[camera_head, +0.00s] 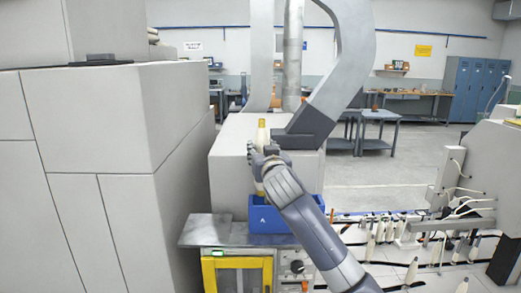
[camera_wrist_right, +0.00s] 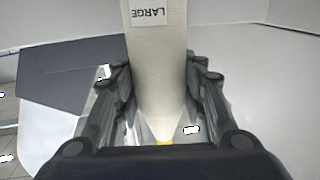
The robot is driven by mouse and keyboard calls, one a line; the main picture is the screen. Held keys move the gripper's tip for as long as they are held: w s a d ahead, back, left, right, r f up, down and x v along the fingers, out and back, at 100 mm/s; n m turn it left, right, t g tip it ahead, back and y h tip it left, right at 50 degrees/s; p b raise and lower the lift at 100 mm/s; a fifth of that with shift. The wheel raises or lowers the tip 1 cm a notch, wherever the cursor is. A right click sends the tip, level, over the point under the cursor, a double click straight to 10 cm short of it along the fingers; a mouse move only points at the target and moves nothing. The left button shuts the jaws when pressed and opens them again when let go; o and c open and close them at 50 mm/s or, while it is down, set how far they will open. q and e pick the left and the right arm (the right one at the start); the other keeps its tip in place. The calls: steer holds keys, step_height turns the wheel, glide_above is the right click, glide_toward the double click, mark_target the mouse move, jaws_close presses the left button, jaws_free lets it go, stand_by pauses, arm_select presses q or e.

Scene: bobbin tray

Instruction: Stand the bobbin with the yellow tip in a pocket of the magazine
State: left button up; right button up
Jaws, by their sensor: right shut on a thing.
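My right gripper (camera_head: 264,160) is shut on a pale bobbin (camera_head: 261,137) with a yellow upper end, holding it roughly upright above a blue box (camera_head: 264,218). In the right wrist view the white bobbin (camera_wrist_right: 158,75) stands between the fingers of the gripper (camera_wrist_right: 160,95). It carries a "LARGE" label and tapers to a small yellow tip by the palm. The blue box is marked "A" and rests on a metal top; my right arm covers part of it. No magazine pockets can be made out. My left gripper is not in view.
A metal-topped stand (camera_head: 205,230) with a yellow-framed front carries the blue box. A large grey machine body stands behind it, and grey cabinets (camera_head: 100,120) fill the left. At right, several white bobbins (camera_head: 411,270) stand along a machine. Open floor lies behind.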

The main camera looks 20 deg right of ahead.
steer(key=shift+s+f, duration=0.15)
steer(key=shift+s, duration=0.15)
steer(key=shift+s+a+r, duration=0.1)
steer(key=shift+s+r, duration=0.1)
steer(key=shift+s, duration=0.25)
steer(key=shift+w+f, duration=0.1)
steer(key=shift+w, duration=0.05)
steer(key=shift+s, duration=0.25)
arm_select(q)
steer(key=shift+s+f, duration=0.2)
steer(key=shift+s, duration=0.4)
arm_select(e)
steer(key=shift+w, duration=0.15)
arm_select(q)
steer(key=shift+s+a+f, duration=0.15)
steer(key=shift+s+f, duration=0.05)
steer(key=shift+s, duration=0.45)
arm_select(e)
steer(key=shift+f, duration=0.1)
